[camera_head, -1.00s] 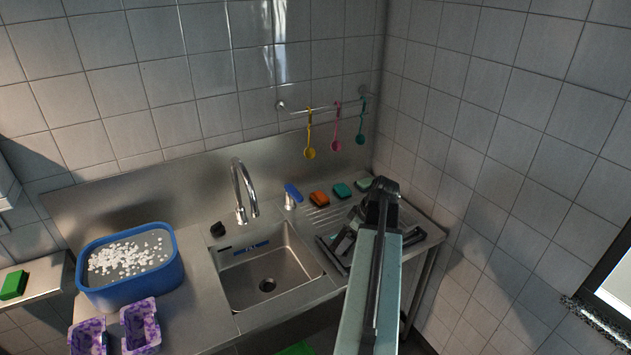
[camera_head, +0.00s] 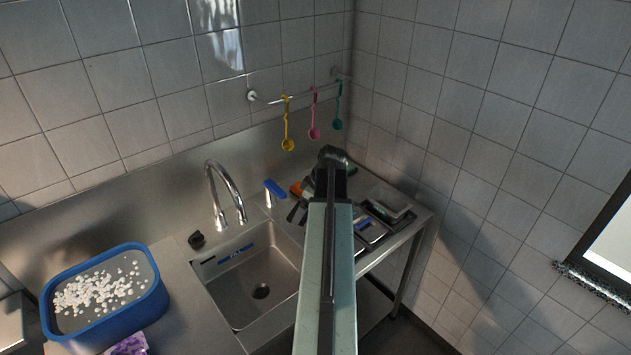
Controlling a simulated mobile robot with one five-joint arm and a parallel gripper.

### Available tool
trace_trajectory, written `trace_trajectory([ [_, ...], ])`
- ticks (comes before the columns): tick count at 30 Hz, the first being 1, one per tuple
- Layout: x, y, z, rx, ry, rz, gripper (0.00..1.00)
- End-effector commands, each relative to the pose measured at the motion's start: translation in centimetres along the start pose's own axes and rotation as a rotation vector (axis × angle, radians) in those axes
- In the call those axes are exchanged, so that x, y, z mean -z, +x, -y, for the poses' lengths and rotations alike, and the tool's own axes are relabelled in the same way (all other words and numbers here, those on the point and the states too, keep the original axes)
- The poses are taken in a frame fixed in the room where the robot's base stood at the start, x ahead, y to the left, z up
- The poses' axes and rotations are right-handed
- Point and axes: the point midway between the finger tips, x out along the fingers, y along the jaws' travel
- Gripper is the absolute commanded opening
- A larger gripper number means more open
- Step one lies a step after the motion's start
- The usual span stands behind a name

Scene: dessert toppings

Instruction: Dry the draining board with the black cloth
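The metal draining board (camera_head: 404,228) lies right of the sink, largely covered by my arm and by dark-edged trays. My arm reaches over it. My gripper (camera_head: 298,212) shows only as dark finger parts left of the arm, low over the board's back left; the arm hides the rest, so its opening and any hold cannot be told. I cannot make out a black cloth with certainty. A small black object (camera_head: 197,240) sits on the counter behind the sink's left corner; whether it is cloth is unclear.
The sink (camera_head: 262,290), with a curved tap (camera_head: 222,190), is left of my arm. A blue tub (camera_head: 110,310) of white bits stands at left. Small trays (camera_head: 370,229) lie on the right. Coloured spoons (camera_head: 313,132) hang on a wall rail. Sponges are partly hidden behind the arm.

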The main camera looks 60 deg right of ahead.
Motion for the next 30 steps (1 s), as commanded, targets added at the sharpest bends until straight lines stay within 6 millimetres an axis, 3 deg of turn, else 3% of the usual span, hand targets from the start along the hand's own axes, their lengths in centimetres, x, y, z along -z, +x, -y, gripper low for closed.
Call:
trace_trajectory([
  [1,0.4,0.4,-2.5,-0.020,0.045,0.002,0.58],
  [6,1.4,1.3,-10.0,-0.102,0.246,0.006,0.58],
  [9,1.9,1.6,-13.7,-0.145,0.352,0.000,0.58],
  [12,2.0,1.8,-15.8,-0.173,0.416,-0.005,0.58],
  [20,1.9,2.0,-16.2,-0.182,0.441,-0.007,0.58],
  [30,0.3,6.1,-16.1,-0.181,0.438,-0.007,0.58],
])
